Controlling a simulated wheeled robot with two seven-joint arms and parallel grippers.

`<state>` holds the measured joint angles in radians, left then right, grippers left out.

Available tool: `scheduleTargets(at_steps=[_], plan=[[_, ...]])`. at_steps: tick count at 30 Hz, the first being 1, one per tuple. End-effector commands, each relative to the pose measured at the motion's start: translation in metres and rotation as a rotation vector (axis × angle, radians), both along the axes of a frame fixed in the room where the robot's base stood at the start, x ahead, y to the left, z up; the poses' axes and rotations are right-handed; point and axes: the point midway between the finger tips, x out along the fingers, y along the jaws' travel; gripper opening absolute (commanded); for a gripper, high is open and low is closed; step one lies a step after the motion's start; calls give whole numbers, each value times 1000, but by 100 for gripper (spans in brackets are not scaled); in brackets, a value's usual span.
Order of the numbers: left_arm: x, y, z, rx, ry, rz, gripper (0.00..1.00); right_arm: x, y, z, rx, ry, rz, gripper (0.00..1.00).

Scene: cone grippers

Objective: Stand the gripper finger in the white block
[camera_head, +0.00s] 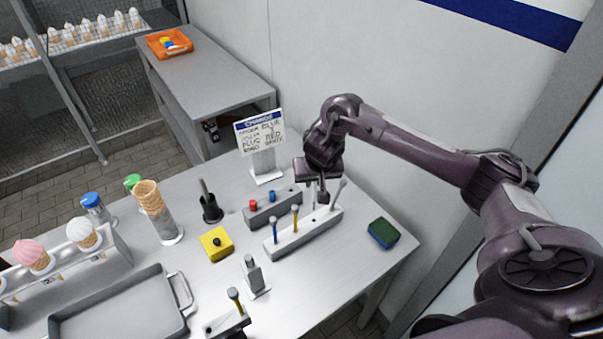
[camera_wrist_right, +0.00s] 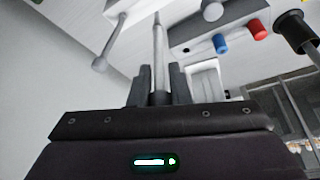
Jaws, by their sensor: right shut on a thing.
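The white block (camera_head: 285,245) is a long, pale bar on the table under my right gripper. A blue-topped finger (camera_head: 274,229) and a yellow-topped finger (camera_head: 295,215) stand in it. A pale grey rod (camera_head: 338,192) leans at its right end. My right gripper (camera_head: 322,190) is over the block's right part. In the right wrist view it is shut (camera_wrist_right: 159,90) on a slim grey gripper finger (camera_wrist_right: 159,45), which points away from the jaws. Whether the finger's far end touches the block cannot be told. My left gripper is not in view.
A grey box with a red button (camera_head: 253,205) and blue button (camera_head: 272,196) sits behind the block. A sign (camera_head: 261,135) stands behind that. A green sponge (camera_head: 383,232) lies right, a yellow button box (camera_head: 215,243) left.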

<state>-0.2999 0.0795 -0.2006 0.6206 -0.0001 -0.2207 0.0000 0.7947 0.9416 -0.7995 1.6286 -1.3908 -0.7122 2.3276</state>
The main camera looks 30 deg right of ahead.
Motion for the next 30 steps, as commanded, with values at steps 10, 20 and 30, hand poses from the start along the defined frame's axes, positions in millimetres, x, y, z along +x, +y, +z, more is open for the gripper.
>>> scheduleTargets(at_steps=[10,20,30], plan=[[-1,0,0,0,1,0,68,0,-1,0,1,-1,-3,0],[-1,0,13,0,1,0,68,-2,-1,-3,0,1,-4,0],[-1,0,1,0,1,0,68,-2,0,-33,2,1,-4,0]])
